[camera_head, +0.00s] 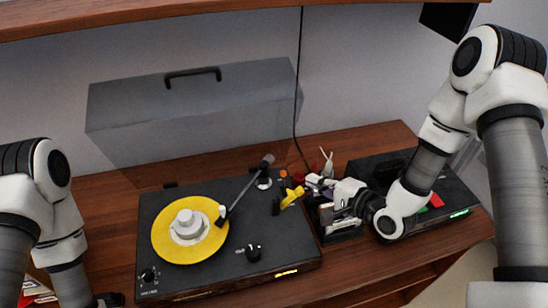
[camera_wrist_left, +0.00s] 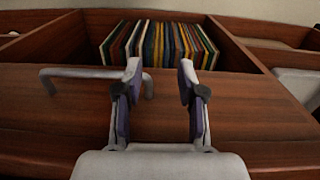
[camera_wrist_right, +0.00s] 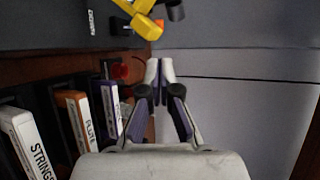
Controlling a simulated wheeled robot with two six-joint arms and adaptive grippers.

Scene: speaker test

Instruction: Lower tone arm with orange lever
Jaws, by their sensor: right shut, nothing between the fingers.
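The turntable (camera_head: 285,240) is a black deck with a yellow disc (camera_head: 165,235) on it. The tone arm (camera_head: 238,195) reaches from its pivot at the back right to the disc's right edge; I cannot tell whether its tip touches. A yellow-orange lever (camera_head: 291,197) sits at the deck's right side; it also shows at the top of the right wrist view (camera_wrist_right: 138,17). My right gripper (camera_head: 315,181) is shut and empty, just right of the lever and apart from it; its fingertips show in the right wrist view (camera_wrist_right: 160,68). My left gripper (camera_wrist_left: 161,68) is open and empty.
Labelled cartridges (camera_wrist_right: 78,120) stand in a rack beside the right gripper. A black box with a green light (camera_head: 460,213) is at the right. A clear lid (camera_head: 200,100) stands up behind the deck.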

